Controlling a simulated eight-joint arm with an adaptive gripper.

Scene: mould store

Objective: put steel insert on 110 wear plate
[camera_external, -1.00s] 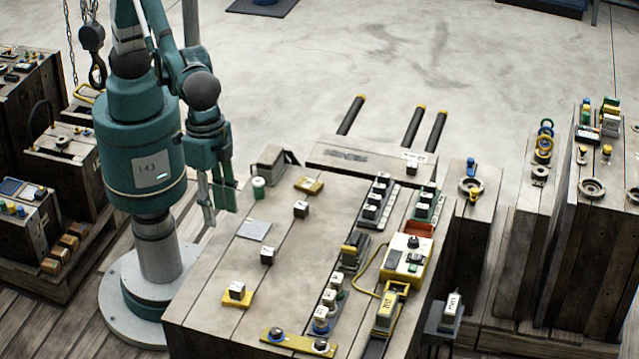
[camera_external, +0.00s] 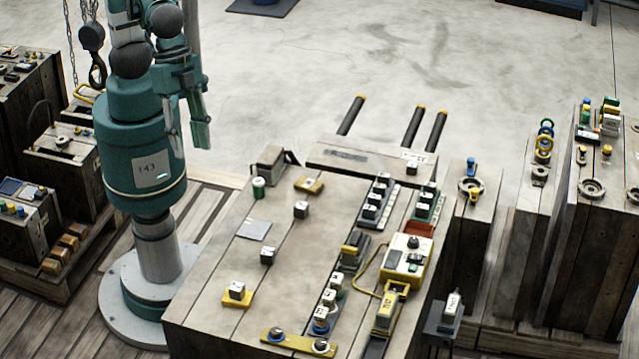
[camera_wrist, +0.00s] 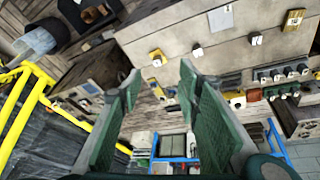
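My gripper (camera_external: 187,130) hangs beside the arm column, raised and left of the table. In the wrist view its two green fingers (camera_wrist: 158,80) are spread wide with nothing between them. Small dark cubes with pale tops stand on the table: one by the far yellow plate (camera_external: 301,209), one near the middle (camera_external: 267,256). A pale-topped block (camera_external: 237,290) sits on a yellow plate (camera_external: 229,301) at the near left. A flat grey plate (camera_external: 254,230) lies bare at the left. Labels are too small to read, so I cannot tell which is the steel insert or the 110 wear plate.
Another yellow plate (camera_external: 309,186) and a green can (camera_external: 259,188) are at the table's far left. Block rows (camera_external: 375,203) and a yellow-white control box (camera_external: 407,262) crowd the right side. The table's middle is mostly clear. A hook (camera_external: 97,72) hangs behind my arm.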

